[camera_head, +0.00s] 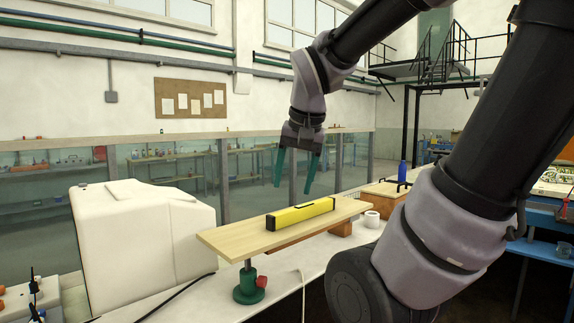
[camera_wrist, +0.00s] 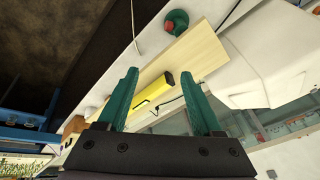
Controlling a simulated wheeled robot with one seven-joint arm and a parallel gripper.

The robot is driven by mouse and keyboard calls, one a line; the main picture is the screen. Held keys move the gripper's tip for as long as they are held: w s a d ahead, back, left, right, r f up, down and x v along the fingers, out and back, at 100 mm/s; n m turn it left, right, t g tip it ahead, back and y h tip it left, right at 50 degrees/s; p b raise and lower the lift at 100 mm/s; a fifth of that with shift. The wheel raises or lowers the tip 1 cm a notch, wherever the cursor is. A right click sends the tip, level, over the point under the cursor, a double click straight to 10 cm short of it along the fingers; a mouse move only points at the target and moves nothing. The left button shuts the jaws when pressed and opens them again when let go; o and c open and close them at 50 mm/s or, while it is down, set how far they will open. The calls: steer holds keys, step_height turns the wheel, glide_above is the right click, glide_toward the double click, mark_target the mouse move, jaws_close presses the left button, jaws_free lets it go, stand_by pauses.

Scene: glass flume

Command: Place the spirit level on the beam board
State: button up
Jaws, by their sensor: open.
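The yellow spirit level (camera_head: 300,213) lies flat along the light wooden beam board (camera_head: 238,243) in the head view. The board rests on a green-and-red jack (camera_head: 250,283) at its near end and on a wooden block (camera_head: 341,229) toward its far end. My gripper (camera_head: 292,186) is open and empty, above the board and apart from the level. In the wrist view my gripper (camera_wrist: 160,98) has its green fingers spread, with the level (camera_wrist: 152,96) seen between and beyond them on the board (camera_wrist: 196,52).
A white bulky housing (camera_head: 150,232) stands left of the board. A white roll (camera_head: 372,219), a wooden box (camera_head: 384,190) and a blue bottle (camera_head: 402,172) stand beyond the far end. The glass flume wall (camera_head: 258,172) runs behind. Cables lie on the bench.

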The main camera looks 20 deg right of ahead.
steer(key=a+r+n+t+y, duration=0.1)
steer(key=s+a+r+n+t+y, duration=0.1)
steer(key=r, duration=0.1)
steer(key=shift+s+r+t, duration=0.2)
steer(key=shift+r+t, duration=0.05)
steer(key=shift+t, duration=0.05)
